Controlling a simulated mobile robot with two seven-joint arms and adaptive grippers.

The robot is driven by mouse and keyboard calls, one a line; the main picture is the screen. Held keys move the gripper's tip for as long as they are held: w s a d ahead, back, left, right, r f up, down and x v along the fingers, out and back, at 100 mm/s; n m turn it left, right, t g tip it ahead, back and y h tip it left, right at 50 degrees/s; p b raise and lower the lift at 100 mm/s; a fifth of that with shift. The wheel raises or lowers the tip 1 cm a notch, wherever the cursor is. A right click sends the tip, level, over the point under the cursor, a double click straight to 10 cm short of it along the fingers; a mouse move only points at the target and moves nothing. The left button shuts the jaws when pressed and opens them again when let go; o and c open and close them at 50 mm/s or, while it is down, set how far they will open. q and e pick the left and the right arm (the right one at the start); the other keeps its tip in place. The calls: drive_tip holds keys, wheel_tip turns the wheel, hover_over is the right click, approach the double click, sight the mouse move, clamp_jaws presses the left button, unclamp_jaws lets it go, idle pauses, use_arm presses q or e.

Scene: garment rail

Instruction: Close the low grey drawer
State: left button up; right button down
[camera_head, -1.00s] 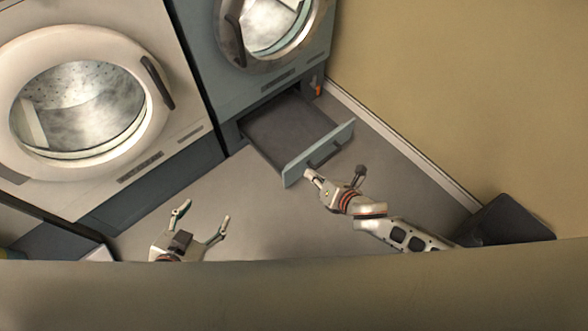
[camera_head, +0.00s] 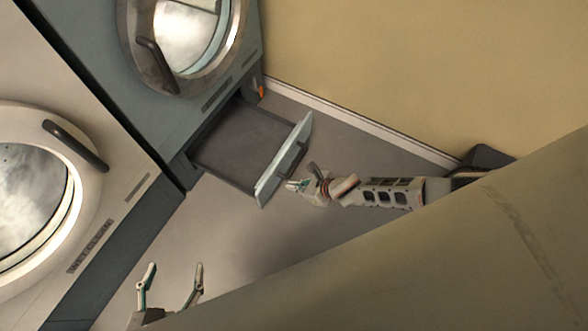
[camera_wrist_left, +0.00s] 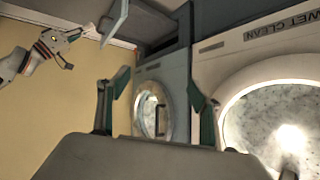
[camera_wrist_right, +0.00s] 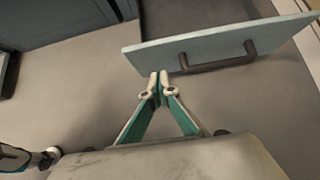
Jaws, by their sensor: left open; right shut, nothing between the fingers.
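The low grey drawer (camera_head: 243,143) is pulled out beneath the grey-blue machine. Its pale blue-grey front (camera_head: 285,158) carries a dark bar handle (camera_head: 289,157), seen also in the right wrist view (camera_wrist_right: 218,58). My right gripper (camera_head: 292,185) is shut and empty, just in front of the drawer front, near its lower end. In the right wrist view its fingertips (camera_wrist_right: 159,76) are just below the front's lower edge, left of the handle; I cannot tell whether they touch. My left gripper (camera_head: 172,272) is open and empty, low at the left, away from the drawer.
The grey-blue machine (camera_head: 100,50) stands above the drawer, and a white machine with a round door (camera_head: 40,190) is to its left. A tan wall (camera_head: 400,60) with a pale baseboard (camera_head: 360,122) runs along the right. The floor (camera_head: 225,225) before the drawer is clear.

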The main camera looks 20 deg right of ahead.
sight(269, 180)
use_arm(q)
drive_tip(key=d+b, duration=0.1)
drive_tip(key=w+d+r, duration=0.1)
drive_tip(key=d+h+b, duration=0.1)
drive_tip(key=shift+w+d+r+n+t+b, duration=0.15)
drive_tip(key=shift+r+n+t+b, duration=0.1)
drive_tip(key=shift+n+t+b, duration=0.1)
use_arm(e)
drive_tip(key=w+a+f, duration=0.1)
drive_tip(key=w, duration=0.1)
drive_tip(key=w+a+f, duration=0.1)
drive_tip(key=w+a, duration=0.1)
drive_tip(key=w+a+f, duration=0.1)
drive_tip(key=w, duration=0.1)
drive_tip(key=shift+a+f, duration=0.35)
drive_tip(key=shift+f, duration=0.05)
drive_tip(key=shift+a, duration=0.1)
